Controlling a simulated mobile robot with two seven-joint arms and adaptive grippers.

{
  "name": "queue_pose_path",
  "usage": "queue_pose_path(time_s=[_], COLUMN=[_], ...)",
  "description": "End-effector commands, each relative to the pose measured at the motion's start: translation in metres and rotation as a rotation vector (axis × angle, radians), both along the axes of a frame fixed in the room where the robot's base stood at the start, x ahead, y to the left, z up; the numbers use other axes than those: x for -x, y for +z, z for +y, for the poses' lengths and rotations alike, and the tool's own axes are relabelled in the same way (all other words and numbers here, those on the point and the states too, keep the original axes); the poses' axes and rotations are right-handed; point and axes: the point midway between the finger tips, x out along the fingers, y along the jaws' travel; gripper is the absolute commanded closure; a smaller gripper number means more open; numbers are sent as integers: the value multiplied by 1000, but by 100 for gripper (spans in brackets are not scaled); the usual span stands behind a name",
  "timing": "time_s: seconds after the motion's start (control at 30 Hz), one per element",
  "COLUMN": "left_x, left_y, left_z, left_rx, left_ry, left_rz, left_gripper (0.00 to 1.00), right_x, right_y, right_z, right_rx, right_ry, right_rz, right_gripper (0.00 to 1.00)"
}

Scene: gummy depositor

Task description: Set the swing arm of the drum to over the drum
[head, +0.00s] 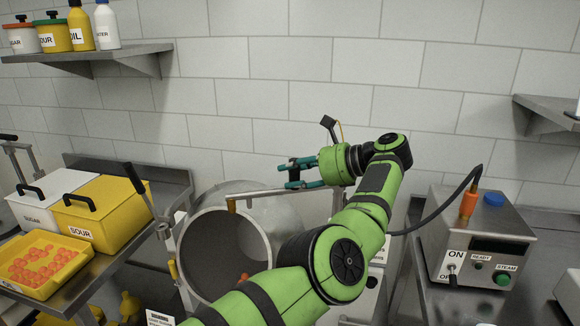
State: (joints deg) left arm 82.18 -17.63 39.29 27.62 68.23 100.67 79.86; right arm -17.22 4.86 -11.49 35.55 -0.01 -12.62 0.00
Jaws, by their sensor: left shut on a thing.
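The drum (192,248) is a large grey metal vessel in the middle, with its round mouth tilted toward me. The swing arm (262,194) is a thin grey bar running left from an upright post (336,203) behind my arm. Its free end carries a small brass-coloured nozzle (231,206), which appears at the upper rim of the drum's mouth. My left gripper (288,175), with teal fingers, is shut on the swing arm near its middle. My green left arm hides the drum's lower right side. My right gripper is out of view.
A steam box (475,235) with a hose stands at right. At left, a steel table holds a yellow SOUR bin (103,212), a white sugar bin (40,202) and a yellow tray (85,251) of orange gummies. A lever (137,180) rises left of the drum. Wall shelves hang at both sides.

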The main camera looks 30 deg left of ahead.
Motion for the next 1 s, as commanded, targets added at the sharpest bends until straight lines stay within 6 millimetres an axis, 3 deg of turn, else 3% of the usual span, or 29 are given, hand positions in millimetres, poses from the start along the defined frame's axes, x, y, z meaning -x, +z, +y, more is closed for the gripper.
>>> queue_pose_path(time_s=[0.2,0.67,0.7,0.73,1.0], left_x=[4,5,5,5,6], left_y=[-1,-1,-1,-1,0], left_z=[-10,-11,-11,-11,-9], left_rx=[4,4,4,4,2], left_ry=[27,37,37,37,39], left_rz=[-2,-7,-6,-6,-3], left_gripper=[100,100,49,40,40], right_x=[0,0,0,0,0], right_y=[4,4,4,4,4], right_z=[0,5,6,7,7], right_rx=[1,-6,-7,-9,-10], right_ry=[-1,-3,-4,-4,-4], right_rz=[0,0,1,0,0], right_gripper=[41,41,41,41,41])
